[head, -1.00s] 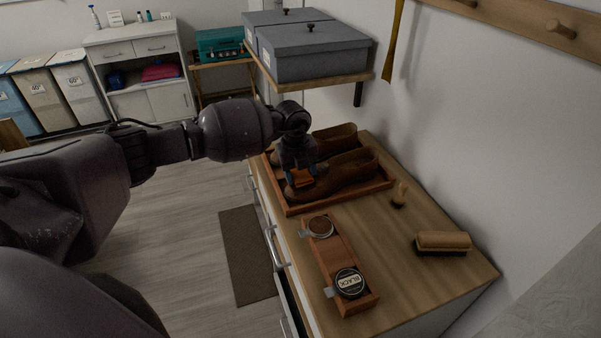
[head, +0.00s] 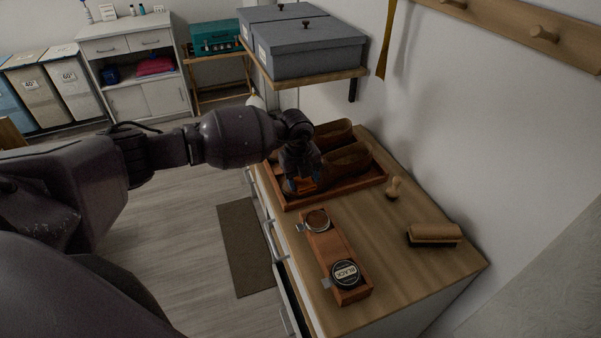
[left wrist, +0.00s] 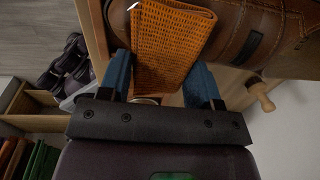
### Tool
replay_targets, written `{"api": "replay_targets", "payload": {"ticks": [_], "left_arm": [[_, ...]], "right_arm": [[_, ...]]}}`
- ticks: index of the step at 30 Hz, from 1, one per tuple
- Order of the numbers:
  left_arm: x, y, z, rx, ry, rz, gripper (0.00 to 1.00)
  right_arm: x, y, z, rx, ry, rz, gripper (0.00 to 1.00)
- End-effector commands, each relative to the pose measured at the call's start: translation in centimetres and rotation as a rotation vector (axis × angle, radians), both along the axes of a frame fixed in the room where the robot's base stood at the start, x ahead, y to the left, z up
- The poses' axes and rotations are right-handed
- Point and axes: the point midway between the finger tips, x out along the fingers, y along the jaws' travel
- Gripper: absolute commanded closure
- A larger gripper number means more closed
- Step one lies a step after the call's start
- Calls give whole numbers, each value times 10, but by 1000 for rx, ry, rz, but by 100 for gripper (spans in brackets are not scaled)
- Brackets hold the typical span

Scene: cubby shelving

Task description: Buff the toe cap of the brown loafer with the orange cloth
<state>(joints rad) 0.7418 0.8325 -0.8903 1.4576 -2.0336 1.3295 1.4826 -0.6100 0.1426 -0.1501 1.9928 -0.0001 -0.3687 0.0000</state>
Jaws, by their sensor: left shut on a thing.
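The brown loafer (head: 350,160) lies in a reddish wooden tray (head: 345,193) on the dresser top, its toe pointing left. My left gripper (head: 303,184) is at the toe end and hides much of it. It is shut on the folded orange cloth (head: 306,185), which shows only as a small patch in the head view. In the left wrist view the ribbed cloth (left wrist: 172,45) sits between my blue fingertips (left wrist: 160,75), overlapping the loafer's brown leather (left wrist: 232,25). I cannot tell how firmly it touches the toe cap. My right gripper is out of view.
A second brown shoe (head: 335,132) lies behind in the tray. A wooden holder (head: 333,252) with a brown tin (head: 317,221) and a black polish tin (head: 346,273) stands nearer. A brush (head: 435,234) and a small dauber (head: 394,188) lie right. A shelf (head: 310,78) with grey boxes overhangs behind.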

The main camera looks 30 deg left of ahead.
Motion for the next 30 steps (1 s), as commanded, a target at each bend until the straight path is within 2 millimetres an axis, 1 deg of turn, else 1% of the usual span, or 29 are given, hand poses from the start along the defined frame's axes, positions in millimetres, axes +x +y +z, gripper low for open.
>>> {"api": "replay_targets", "payload": {"ticks": [9, 21, 30], "left_arm": [[1, 1, -2, 0, 3, 0, 61], [13, 16, 0, 1, 1, 0, 61], [14, 16, 2, 1, 1, 0, 61]], "right_arm": [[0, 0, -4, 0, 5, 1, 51], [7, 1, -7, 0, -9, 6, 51], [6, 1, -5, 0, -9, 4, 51]]}}
